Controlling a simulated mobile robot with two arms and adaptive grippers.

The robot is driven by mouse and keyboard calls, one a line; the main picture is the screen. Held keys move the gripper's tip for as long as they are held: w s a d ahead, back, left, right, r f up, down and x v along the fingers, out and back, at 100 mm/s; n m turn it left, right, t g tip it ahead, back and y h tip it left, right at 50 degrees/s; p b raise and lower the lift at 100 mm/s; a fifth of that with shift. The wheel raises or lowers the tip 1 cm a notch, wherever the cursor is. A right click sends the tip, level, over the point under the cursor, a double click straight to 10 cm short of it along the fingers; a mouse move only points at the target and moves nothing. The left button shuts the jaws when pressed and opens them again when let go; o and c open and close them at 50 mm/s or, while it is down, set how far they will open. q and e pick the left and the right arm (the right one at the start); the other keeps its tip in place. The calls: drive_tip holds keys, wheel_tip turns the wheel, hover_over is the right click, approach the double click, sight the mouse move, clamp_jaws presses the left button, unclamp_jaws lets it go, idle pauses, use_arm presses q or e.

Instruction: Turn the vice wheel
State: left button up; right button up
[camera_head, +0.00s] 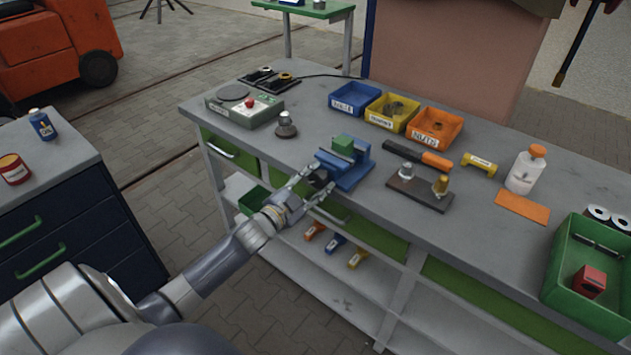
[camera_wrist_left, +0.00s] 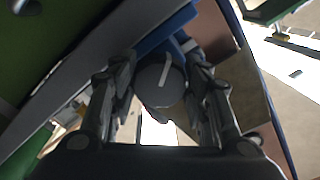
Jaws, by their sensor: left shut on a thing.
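A blue vice (camera_head: 346,166) stands at the front edge of the grey workbench, with a green block (camera_head: 343,146) between its jaws. Its dark round wheel (camera_head: 319,178) faces the front of the bench. My left gripper (camera_head: 312,184) reaches up to it from the left. In the left wrist view the wheel (camera_wrist_left: 160,82), with a pale stripe across its face, sits between the two fingers of the left gripper (camera_wrist_left: 165,92), which are shut on it. The blue vice body (camera_wrist_left: 168,32) shows behind the wheel. My right gripper is in neither view.
A grey-green device (camera_head: 243,108) and a small metal weight (camera_head: 286,125) stand left of the vice. Blue (camera_head: 354,97), yellow (camera_head: 392,111) and orange (camera_head: 435,126) bins stand behind it. To its right are an orange-handled tool (camera_head: 418,156) and a brown plate with two knobs (camera_head: 420,193).

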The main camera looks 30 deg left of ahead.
use_arm(q)
drive_tip(key=shift+m, duration=0.8)
drive_tip(key=o, duration=1.1)
drive_tip(key=shift+c, duration=0.2)
drive_tip(key=shift+s, duration=0.1)
drive_tip(key=shift+s+f, duration=0.1)
drive_tip(key=shift+s, duration=0.25)
drive_tip(key=s, duration=1.1)
drive_tip(key=shift+a, duration=0.45)
